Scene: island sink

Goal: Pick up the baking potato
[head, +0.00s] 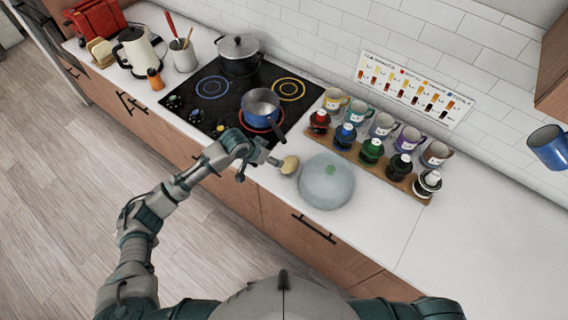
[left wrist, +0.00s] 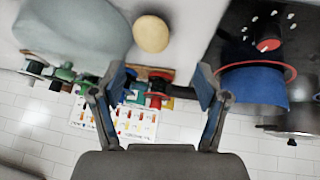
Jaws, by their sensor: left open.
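The baking potato (head: 289,165) is a small tan oval on the white counter, just left of a pale round bowl or lid. It also shows in the left wrist view (left wrist: 151,34), beyond the fingertips at the top. My left gripper (head: 259,167) is beside the potato on its left in the head view. In the left wrist view its two fingers (left wrist: 160,82) are spread apart with nothing held between them. The potato looks apart from the fingers. My right gripper is not in view.
The pale round bowl or lid (head: 326,183) sits close right of the potato. A blue pot (head: 262,106) stands on the black stove (head: 209,93) behind my arm. A wooden rack (head: 345,151) of mugs and bottles stands behind. The counter at right is clear.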

